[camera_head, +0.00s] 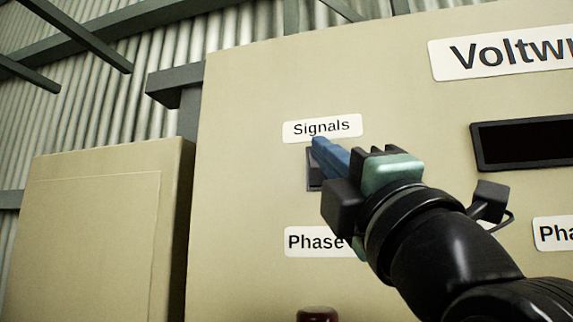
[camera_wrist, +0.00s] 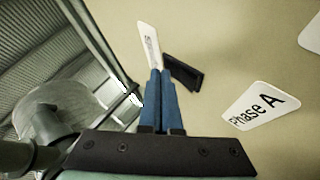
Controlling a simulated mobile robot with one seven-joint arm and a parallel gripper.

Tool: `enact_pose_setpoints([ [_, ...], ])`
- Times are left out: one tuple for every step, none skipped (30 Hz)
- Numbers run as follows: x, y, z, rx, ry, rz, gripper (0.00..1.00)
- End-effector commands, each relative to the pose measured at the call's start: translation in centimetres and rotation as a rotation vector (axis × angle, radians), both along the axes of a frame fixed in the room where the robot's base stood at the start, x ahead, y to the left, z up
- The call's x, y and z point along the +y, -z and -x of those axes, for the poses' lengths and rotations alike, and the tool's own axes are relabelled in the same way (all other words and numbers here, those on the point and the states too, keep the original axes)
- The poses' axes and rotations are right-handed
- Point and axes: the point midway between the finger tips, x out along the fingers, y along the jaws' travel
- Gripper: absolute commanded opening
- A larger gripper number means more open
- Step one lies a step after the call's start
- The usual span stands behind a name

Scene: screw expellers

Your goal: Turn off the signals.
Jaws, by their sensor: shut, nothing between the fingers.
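The "Signals" label (camera_head: 322,128) is a white plate on a beige panel (camera_head: 250,110). Directly below it is a dark rectangular switch (camera_head: 314,170), largely hidden by my gripper in the head view. The switch also shows as a dark block in the wrist view (camera_wrist: 184,72), right of the label (camera_wrist: 149,45). My gripper (camera_head: 318,143) has blue fingers that are shut and empty. Its tips are at the upper part of the switch in the head view, and beside its left end in the wrist view (camera_wrist: 160,72). I cannot tell whether they touch it.
A "Phase" label (camera_head: 314,241) sits below the switch, above a dark red lamp (camera_head: 317,314). A black display (camera_head: 525,143) is at right under a "Voltw..." sign (camera_head: 505,55). A beige cabinet (camera_head: 95,235) stands at left.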

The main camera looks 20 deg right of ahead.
Motion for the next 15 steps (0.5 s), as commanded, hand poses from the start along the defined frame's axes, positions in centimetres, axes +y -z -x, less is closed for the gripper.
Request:
enact_pose_setpoints([
  [0.0,0.0,0.0,0.0,0.0,0.0,0.0],
  [0.0,0.0,0.0,0.0,0.0,0.0,0.0],
  [0.0,0.0,0.1,0.0,0.0,0.0,0.0],
  [0.1,0.0,0.1,-0.001,0.0,0.001,0.0],
  [0.1,0.1,0.2,-0.001,0.0,0.001,0.0],
  [0.2,0.1,0.3,-0.001,0.001,0.002,0.0],
  [0.3,0.1,0.4,-0.001,0.001,0.002,0.0],
  [0.3,0.2,0.6,0.0,0.001,0.002,0.0],
  [0.4,0.2,0.8,0.0,0.001,0.001,0.0],
  [0.5,0.3,0.9,0.0,0.001,0.001,0.0],
  [0.6,0.3,1.0,-0.001,0.001,0.002,0.0],
  [0.7,0.3,1.2,-0.001,0.001,0.002,0.0],
  [0.8,0.3,1.3,-0.001,0.0,0.001,0.0],
  [0.8,0.3,1.3,0.0,0.001,0.001,0.0],
  [0.8,0.3,1.4,0.0,0.0,0.0,0.0],
])
